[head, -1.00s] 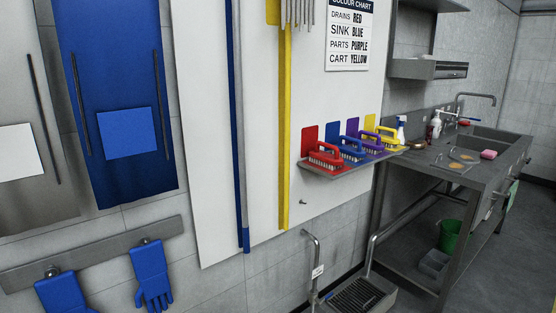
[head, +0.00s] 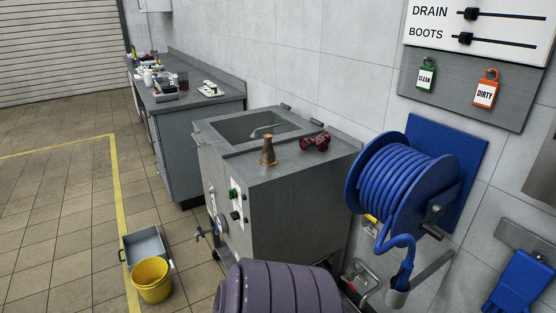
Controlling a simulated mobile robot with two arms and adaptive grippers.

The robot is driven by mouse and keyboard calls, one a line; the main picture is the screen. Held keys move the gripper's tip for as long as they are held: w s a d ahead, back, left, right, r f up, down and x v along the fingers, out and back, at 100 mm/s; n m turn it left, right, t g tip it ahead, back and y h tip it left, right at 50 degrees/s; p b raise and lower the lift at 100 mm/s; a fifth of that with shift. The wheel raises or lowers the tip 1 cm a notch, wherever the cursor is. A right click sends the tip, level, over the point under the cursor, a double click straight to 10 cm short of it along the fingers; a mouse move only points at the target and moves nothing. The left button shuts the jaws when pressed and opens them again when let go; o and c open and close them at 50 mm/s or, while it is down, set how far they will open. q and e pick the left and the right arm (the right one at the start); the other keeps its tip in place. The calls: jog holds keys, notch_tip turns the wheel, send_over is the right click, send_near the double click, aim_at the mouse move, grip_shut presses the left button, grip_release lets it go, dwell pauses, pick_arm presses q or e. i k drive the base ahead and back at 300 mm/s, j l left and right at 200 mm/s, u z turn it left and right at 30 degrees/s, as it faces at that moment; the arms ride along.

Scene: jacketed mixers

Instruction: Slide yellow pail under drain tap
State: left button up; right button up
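The yellow pail (head: 152,281) stands upright on the tiled floor at the lower left in the head view. The drain tap (head: 204,232) sticks out low from the left side of a grey steel tank (head: 290,190). The pail is to the left of the tap and nearer to me, apart from it and not under it. A grey tray or box (head: 146,244) is right behind the pail, and I cannot tell whether they touch. Neither of my grippers is in view.
A purple-grey ribbed rounded thing (head: 280,288) fills the bottom middle. A blue hose reel (head: 405,190) hangs on the right wall. A grey bench (head: 205,101) stands behind the tank. Open floor (head: 60,215) lies left of the yellow line.

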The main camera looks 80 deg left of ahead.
aim_at(151, 272)
jog(key=u, duration=3.9)
jog(key=i, duration=0.1)
